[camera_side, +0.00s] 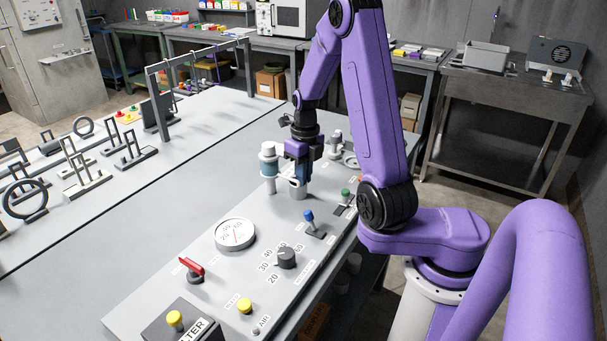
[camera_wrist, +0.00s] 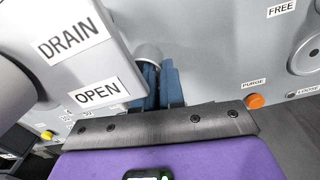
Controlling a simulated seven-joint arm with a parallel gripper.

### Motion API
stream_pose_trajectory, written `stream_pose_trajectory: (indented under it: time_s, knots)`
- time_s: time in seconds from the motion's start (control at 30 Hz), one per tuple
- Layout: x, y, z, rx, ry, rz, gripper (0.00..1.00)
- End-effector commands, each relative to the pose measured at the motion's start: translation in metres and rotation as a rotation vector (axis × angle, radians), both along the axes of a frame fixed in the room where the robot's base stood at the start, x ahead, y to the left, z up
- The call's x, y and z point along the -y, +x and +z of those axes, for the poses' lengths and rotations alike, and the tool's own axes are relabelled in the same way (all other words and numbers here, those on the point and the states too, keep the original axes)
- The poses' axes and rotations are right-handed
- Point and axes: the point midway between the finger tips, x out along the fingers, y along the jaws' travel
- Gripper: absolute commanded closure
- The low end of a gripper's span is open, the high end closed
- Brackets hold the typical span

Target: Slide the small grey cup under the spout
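In the wrist view the cup's round top (camera_wrist: 147,53) shows beyond and a little left of my blue fingertips (camera_wrist: 161,75). The fingers are close together and appear shut, not around the cup. I cannot tell whether they touch it. A white vessel with a blue-grey band (camera_side: 268,160) stands just left of the cup in the side view. I cannot make out the spout's opening clearly.
A grey body labelled DRAIN and OPEN (camera_wrist: 75,40) fills the wrist view's left. An orange PURGE button (camera_wrist: 255,101) lies right of my gripper. A blue-topped switch (camera_side: 311,222), a dial gauge (camera_side: 236,234) and a black knob (camera_side: 286,257) stand on the panel towards the front.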

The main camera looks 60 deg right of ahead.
Motion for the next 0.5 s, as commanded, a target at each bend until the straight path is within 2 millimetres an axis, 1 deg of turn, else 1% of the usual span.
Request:
stream_pose_trajectory:
  time_s: [0.27,0.5]
  knots:
    - [-0.002,-0.002,0.000,0.000,0.000,0.000,1.00]
    - [-0.016,-0.011,0.000,0.000,0.000,0.002,1.00]
